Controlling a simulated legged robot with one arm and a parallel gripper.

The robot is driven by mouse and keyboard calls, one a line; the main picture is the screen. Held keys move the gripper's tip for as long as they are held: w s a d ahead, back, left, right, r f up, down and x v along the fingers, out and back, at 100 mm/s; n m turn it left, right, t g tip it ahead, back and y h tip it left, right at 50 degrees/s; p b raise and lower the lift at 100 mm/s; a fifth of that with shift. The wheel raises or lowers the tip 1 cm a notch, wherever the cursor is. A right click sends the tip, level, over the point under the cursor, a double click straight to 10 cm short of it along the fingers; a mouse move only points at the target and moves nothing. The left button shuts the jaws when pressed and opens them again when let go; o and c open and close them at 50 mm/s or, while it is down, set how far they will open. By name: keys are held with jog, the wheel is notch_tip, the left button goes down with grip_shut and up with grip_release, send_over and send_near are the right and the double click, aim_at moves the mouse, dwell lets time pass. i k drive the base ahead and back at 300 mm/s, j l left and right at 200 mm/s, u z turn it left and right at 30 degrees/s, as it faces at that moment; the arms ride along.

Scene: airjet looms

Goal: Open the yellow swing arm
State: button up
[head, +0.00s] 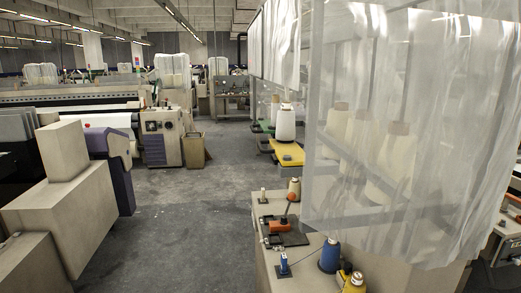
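A flat yellow part (289,156), which looks like the yellow swing arm, sticks out from the creel on the right side of the aisle. A white yarn cone (286,125) stands upright at its back end. Its hinge cannot be made out. A second yellow thing (352,284) shows at the bottom edge, partly cut off, and I cannot tell what it is. My gripper is not in view.
Clear sheets (400,130) hang over yarn cones at the right. A bench (268,203) in front carries an orange-and-black device (280,226) and a blue spool (329,256). Beige blocks (75,210) stand at left. The grey floor aisle (190,220) between is clear.

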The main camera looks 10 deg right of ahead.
aim_at(289, 154)
jog(key=i+j+u, duration=0.3)
jog(key=u, duration=0.2)
jog(key=i+j+u, duration=0.15)
jog(key=i+u, duration=0.3)
